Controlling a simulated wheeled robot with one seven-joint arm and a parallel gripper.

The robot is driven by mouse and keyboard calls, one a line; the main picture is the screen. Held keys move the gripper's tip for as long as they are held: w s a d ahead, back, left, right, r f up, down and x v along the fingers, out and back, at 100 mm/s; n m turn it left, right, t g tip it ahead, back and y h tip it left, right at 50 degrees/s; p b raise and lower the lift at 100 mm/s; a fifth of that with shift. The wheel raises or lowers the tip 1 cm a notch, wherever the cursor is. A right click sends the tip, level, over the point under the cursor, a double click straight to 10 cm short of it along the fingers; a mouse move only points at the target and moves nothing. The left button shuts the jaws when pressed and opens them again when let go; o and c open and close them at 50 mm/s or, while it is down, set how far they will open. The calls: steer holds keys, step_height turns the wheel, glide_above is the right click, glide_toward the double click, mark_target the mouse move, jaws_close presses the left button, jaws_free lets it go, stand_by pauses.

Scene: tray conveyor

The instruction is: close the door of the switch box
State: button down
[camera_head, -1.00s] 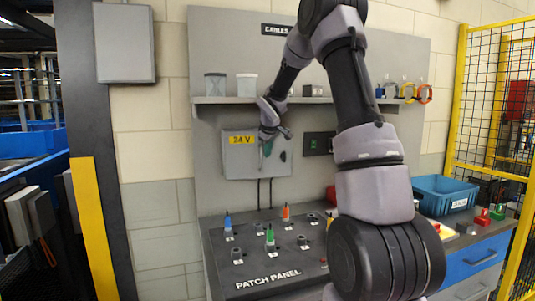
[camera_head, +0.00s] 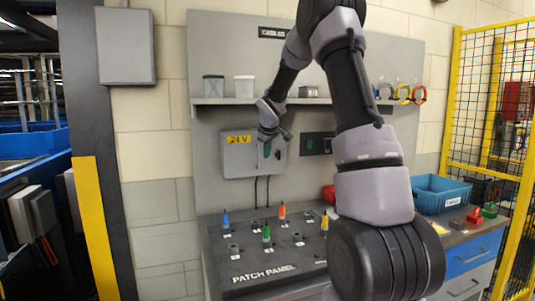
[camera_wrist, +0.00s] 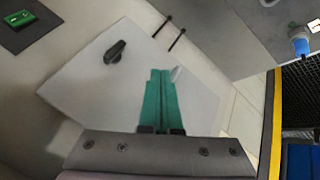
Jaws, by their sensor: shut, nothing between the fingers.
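The grey switch box (camera_head: 238,160) with a yellow 24 V label hangs on the grey back panel, left of my arm. My gripper (camera_head: 266,150) is in front of the right part of the box. In the wrist view its green fingers (camera_wrist: 162,72) are together and empty, pointing at the pale door face (camera_wrist: 95,90). A dark handle (camera_wrist: 115,51) is on the door, to the left of the fingertips. A small whitish part shows just right of the tips. The door looks close to the box, but I cannot tell whether it is flush or touched by the fingers.
Above the box runs a shelf (camera_head: 215,101) with two cups. Below stands the patch panel (camera_head: 265,268) with several coloured plugs. A dark plate with a green switch (camera_head: 318,144) is right of the box. A blue bin (camera_head: 440,190) stands at the right.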

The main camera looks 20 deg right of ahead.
steer(key=s+d+r, duration=0.4)
steer(key=s+r, duration=0.1)
steer(key=r, duration=0.3)
steer(key=s+a+r+m, duration=0.2)
steer(key=s+a+r, duration=0.2)
steer(key=s, duration=0.4)
steer(key=s+a+m+y, duration=0.2)
steer(key=s+a+m, duration=0.2)
steer(key=s, duration=1.1)
steer(key=s+a+m+y, duration=0.1)
steer(key=s+a+m, duration=0.3)
steer(key=s, duration=1.1)
steer(key=shift+a+f+y, duration=0.2)
steer(key=shift+a+y, duration=0.2)
steer(key=shift+a, duration=0.5)
